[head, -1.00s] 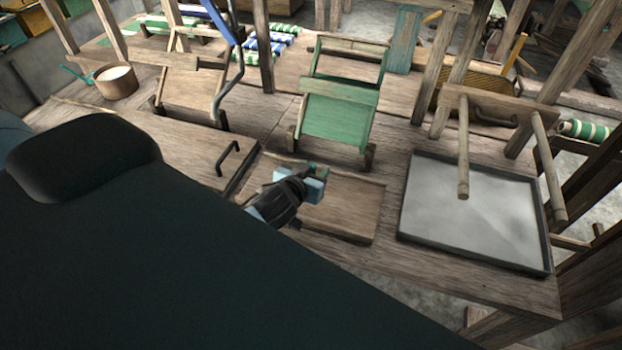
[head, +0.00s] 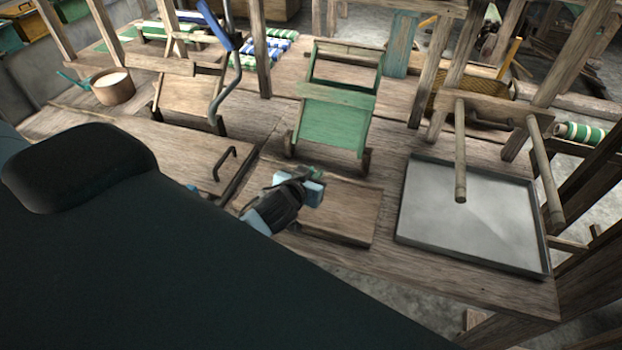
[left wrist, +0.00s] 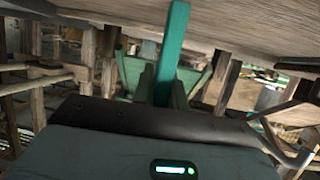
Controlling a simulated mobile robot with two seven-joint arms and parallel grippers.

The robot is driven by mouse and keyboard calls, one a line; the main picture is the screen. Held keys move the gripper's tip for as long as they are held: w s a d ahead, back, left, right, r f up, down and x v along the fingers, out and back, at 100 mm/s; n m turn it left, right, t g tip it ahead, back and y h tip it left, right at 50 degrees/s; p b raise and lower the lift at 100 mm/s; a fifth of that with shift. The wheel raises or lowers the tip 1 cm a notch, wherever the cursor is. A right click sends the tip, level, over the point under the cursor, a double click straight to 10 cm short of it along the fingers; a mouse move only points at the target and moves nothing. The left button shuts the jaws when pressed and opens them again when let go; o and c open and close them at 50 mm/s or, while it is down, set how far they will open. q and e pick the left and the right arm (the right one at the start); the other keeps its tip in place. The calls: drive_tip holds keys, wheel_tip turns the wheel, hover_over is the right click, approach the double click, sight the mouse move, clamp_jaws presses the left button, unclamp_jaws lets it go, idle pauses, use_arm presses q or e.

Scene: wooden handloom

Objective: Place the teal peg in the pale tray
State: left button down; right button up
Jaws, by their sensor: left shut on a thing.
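The teal peg (left wrist: 174,48) stands out from between the fingers of my left gripper in the left wrist view. My left gripper (head: 313,190) is shut on it, over the brown wooden board in the middle of the bench in the head view. There only a small green bit shows beside the light-blue fingers, and the rest of the peg is hidden. The pale tray (head: 485,245), grey-white with a dark rim, lies on the bench to the right of the gripper, apart from it. It looks empty. My right gripper is not in view.
Two wooden rods (head: 460,165) jut out over the tray from a wooden beam. A green wooden frame (head: 333,125) stands behind the gripper. A dark handle (head: 224,163) is to its left. Bare bench lies between the board (head: 350,212) and the tray.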

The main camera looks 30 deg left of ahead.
use_arm(q)
drive_tip(key=shift+r, duration=0.15)
